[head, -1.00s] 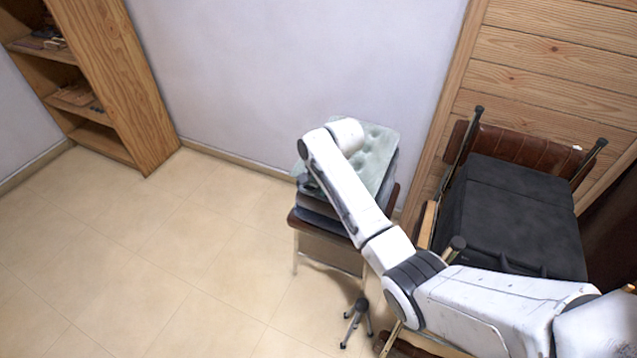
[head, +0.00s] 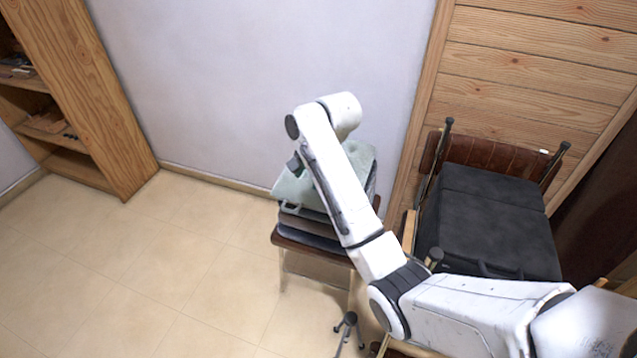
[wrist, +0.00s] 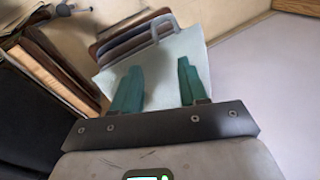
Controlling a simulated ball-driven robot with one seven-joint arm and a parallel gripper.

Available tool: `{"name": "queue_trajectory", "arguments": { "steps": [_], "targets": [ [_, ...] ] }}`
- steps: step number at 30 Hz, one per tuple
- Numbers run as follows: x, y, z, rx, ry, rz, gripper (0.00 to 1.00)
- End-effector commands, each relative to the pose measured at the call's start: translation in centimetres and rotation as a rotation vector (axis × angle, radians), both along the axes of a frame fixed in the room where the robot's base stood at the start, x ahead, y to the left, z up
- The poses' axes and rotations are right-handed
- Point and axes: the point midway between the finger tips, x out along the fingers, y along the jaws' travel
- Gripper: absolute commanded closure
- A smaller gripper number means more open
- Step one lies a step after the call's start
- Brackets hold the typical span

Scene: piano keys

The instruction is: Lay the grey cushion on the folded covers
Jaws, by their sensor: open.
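The pale grey-green cushion (head: 291,190) lies on top of the folded covers (head: 318,231), a dark stack on a brown seat (head: 290,242). My arm hides the cushion's middle in the head view. In the wrist view the cushion (wrist: 165,85) shows as a pale flat panel with a loop at its far edge, and the covers (wrist: 125,40) show beyond it. My gripper (wrist: 160,66) is open, its two teal fingers apart over the cushion with nothing visible gripped between them. I cannot tell whether the fingertips touch it.
A chair with black cushions (head: 495,225) stands right of the stack, close to my arm. A wooden shelf (head: 85,95) stands at the left. A small dark tripod-like foot (head: 347,328) is on the floor. The tiled floor (head: 170,265) at left is clear.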

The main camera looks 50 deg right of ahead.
Motion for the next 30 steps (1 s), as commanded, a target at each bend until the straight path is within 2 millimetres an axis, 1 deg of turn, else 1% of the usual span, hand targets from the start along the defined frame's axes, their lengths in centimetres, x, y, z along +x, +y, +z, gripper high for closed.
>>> {"name": "queue_trajectory", "arguments": {
  "steps": [4, 6, 8, 11, 12, 14, 15, 17, 18, 20, 21, 23, 24, 27, 30],
  "targets": [
    [-0.1, 0.1, 0.2, 0.0, 0.001, 0.002, 0.57],
    [-0.4, 0.6, -0.3, -0.002, 0.004, 0.019, 0.57],
    [-1.0, 1.6, -1.3, -0.008, 0.01, 0.057, 0.57],
    [-3.0, 4.6, -3.9, -0.03, 0.029, 0.175, 0.57],
    [-4.2, 6.1, -5.2, -0.042, 0.038, 0.239, 0.57],
    [-6.4, 8.4, -7.0, -0.066, 0.052, 0.348, 0.57],
    [-8.0, 9.8, -8.2, -0.084, 0.062, 0.422, 0.57],
    [-10.6, 11.8, -9.6, -0.111, 0.077, 0.534, 0.57],
    [-12.4, 12.9, -10.5, -0.13, 0.087, 0.608, 0.57],
    [-15.3, 14.3, -11.5, -0.158, 0.104, 0.719, 0.57],
    [-17.2, 15.2, -12.1, -0.177, 0.116, 0.796, 0.57],
    [-20.1, 16.2, -12.7, -0.206, 0.134, 0.906, 0.57],
    [-22.0, 16.7, -13.0, -0.225, 0.147, 0.976, 0.57],
    [-25.9, 17.3, -13.2, -0.268, 0.175, 1.132, 0.57],
    [-28.7, 17.6, -13.0, -0.299, 0.195, 1.247, 0.57]
  ]
}}
